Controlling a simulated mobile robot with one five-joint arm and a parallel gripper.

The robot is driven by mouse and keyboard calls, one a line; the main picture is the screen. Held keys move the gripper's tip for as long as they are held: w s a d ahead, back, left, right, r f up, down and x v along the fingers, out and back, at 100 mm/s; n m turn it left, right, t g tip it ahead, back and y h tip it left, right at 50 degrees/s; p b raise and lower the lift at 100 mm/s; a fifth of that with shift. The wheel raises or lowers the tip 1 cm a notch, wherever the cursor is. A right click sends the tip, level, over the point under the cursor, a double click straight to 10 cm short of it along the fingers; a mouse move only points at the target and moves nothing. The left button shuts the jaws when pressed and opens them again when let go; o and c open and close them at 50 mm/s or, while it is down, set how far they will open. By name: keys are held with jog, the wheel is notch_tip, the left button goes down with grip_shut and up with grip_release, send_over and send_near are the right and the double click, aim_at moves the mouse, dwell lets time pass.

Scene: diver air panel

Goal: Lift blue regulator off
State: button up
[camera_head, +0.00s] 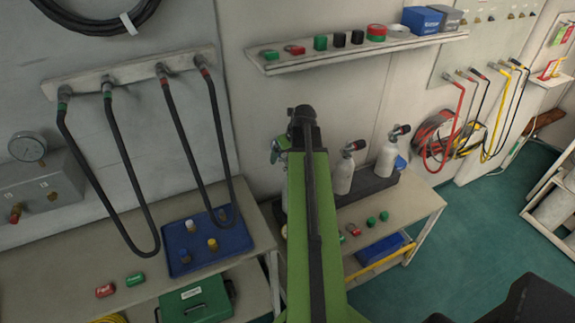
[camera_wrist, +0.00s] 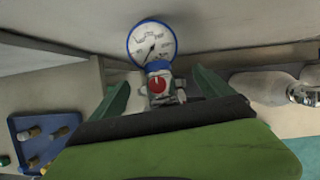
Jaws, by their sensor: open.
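The blue regulator shows in the wrist view as a blue-rimmed gauge (camera_wrist: 152,45) above a grey metal body with a red knob (camera_wrist: 157,85). My gripper (camera_wrist: 162,84) is open. One green finger is left of the regulator body and one is right of it, with the body between them. I cannot tell whether either finger touches it. The lower part of the body is hidden behind my gripper. In the head view my arm hides most of the regulator and its cylinder; part of my gripper (camera_head: 279,151) shows left of the arm's end.
Grey cylinders (camera_head: 388,160) stand in a dark rack to the right, close to my arm. A blue tray (camera_head: 232,242) with several fittings lies on the left bench. A shelf (camera_head: 430,42) with caps and boxes runs along the wall above. Black hoses (camera_head: 128,170) hang at left.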

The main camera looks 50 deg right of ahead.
jog(key=shift+r, duration=0.15)
grip_shut()
dwell(0.4)
jog(key=shift+r+p, duration=0.55)
jog(key=shift+p, duration=0.05)
notch_tip(320, 180, up, 4)
jog(key=p, duration=0.4)
jog(key=s+d+r+p, duration=0.5)
jog(key=s+r+p, duration=0.1)
jog(key=s, duration=0.4)
jog(key=shift+s, duration=0.25)
jog(key=shift+f, duration=0.1)
